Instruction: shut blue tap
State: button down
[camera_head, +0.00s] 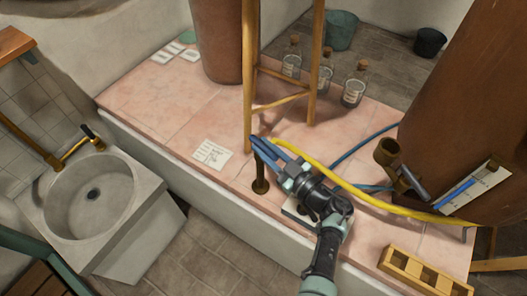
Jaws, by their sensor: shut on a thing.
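My gripper (262,146) is at the centre of the view, reaching left above the pink tiled platform. Its fingers meet at the top of a short upright brass pipe (260,178) that stands on a round foot. The gripper is shut on what seems to be the blue tap there. The fingers are bluish too and cover most of the tap, so its handle and how far it is turned cannot be told.
A yellow hose (345,185) and a blue hose (362,143) run close behind my gripper. A wooden leg (249,85) rises just beyond the pipe. Several corked jars (353,93) stand behind. A stone sink (88,198) is at left, a wooden rack (420,275) at lower right.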

jog(key=n+g+y+b, duration=0.2)
jog(key=b, duration=0.1)
jog(key=shift+w+d+f, duration=0.15)
jog(key=shift+w+d, duration=0.05)
jog(key=shift+w, duration=0.05)
jog(key=shift+n+g+y+b, duration=0.4)
jog(key=shift+g+y+b, duration=0.2)
jog(key=shift+g+b, duration=0.1)
jog(key=shift+r, duration=0.25)
jog(key=c, duration=0.8)
grip_release()
jog(key=shift+f, duration=0.1)
jog(key=shift+o, duration=0.2)
jog(key=shift+s, duration=0.1)
jog(key=v, duration=1.2)
jog(key=shift+s+d, duration=0.15)
jog(key=shift+d, duration=0.25)
